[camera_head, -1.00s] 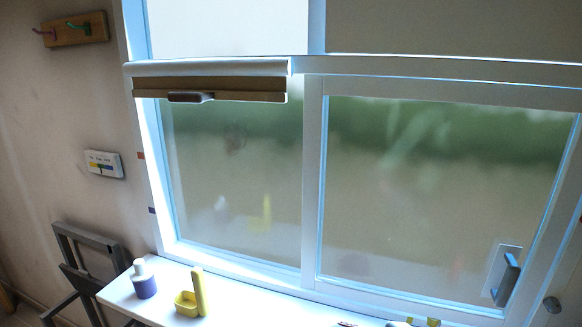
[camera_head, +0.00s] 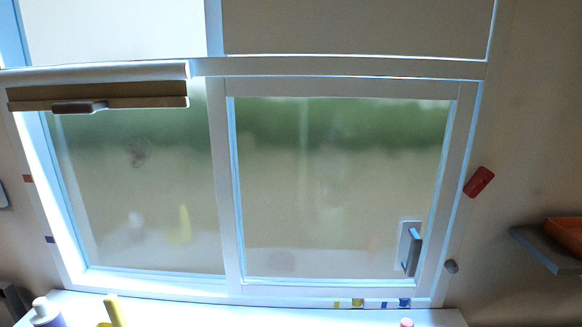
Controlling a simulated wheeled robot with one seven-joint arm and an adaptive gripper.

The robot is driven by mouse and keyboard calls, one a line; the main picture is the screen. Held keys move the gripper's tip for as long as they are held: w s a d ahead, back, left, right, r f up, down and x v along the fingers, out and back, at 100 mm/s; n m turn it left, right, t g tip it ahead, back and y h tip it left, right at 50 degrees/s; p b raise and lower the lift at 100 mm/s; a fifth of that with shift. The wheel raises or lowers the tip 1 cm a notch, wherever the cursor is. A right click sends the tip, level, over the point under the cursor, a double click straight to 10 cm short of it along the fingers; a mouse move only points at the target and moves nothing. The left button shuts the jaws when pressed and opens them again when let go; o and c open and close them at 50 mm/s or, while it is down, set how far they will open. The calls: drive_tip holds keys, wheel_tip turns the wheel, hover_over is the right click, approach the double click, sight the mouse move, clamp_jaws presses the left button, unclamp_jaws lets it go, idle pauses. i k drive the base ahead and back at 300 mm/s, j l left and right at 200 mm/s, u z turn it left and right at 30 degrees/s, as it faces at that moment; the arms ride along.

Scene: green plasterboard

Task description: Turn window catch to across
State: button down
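The window catch (camera_head: 412,252) is a grey handle on a pale backing plate at the lower right of the right window pane (camera_head: 335,180). Its lever stands roughly upright, leaning slightly. My gripper is not in view.
A white sill (camera_head: 260,312) runs below the window, with a bottle (camera_head: 47,314) and a yellow thing (camera_head: 114,312) at its left. Small coloured marks line the lower frame. A red thing (camera_head: 479,181) is on the right wall, above a grey shelf (camera_head: 548,250) with an orange tray (camera_head: 566,233). A round grey knob (camera_head: 451,266) sits beside the frame.

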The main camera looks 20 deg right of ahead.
sight(483, 176)
drive_tip(key=z, duration=1.45)
